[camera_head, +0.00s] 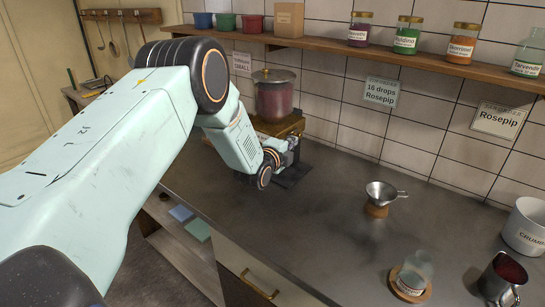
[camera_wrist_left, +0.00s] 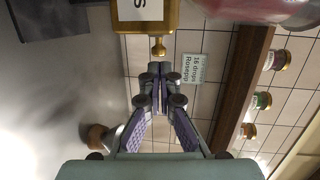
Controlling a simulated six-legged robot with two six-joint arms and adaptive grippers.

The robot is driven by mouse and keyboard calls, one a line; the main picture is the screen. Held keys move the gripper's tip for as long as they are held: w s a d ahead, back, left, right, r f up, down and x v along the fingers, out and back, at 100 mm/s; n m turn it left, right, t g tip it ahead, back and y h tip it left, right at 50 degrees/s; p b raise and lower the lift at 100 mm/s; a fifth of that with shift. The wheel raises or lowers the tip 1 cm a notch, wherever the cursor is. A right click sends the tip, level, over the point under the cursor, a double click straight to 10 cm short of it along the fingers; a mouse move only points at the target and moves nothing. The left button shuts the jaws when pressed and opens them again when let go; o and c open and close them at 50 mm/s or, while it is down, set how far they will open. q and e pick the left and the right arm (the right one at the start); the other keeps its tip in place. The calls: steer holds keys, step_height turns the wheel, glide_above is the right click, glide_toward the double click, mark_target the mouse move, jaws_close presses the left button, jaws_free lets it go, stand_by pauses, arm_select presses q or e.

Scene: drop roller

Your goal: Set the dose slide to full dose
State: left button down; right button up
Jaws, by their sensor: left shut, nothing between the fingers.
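The drop roller stands on the counter at the back, with a glass jar (camera_head: 273,98) of dark red contents on a brass body (camera_head: 285,126). In the left wrist view its brass block (camera_wrist_left: 170,24) carries a white label with an "S", and a small brass knob (camera_wrist_left: 158,47) sticks out of it. I take this knob as part of the dose slide. My left gripper (camera_wrist_left: 160,72) is shut and empty, its fingertips close to the knob; I cannot tell whether they touch. In the head view the gripper (camera_head: 291,147) partly hides the brass body's front. My right gripper is not in view.
A metal funnel (camera_head: 382,192) on a wooden stand, a glass jar (camera_head: 413,273) on a coaster, a metal jug (camera_head: 500,281) and a white crumb pot (camera_head: 527,228) stand to the right. A sign (camera_head: 381,91) reads "16 drops Rosepip". The middle counter is clear.

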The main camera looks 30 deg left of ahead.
arm_select(q)
steer(key=s+r, duration=0.1)
steer(key=s, duration=0.8)
steer(key=shift+s+d+r, duration=0.15)
steer(key=shift+s+r, duration=0.05)
steer(key=shift+s, duration=0.2)
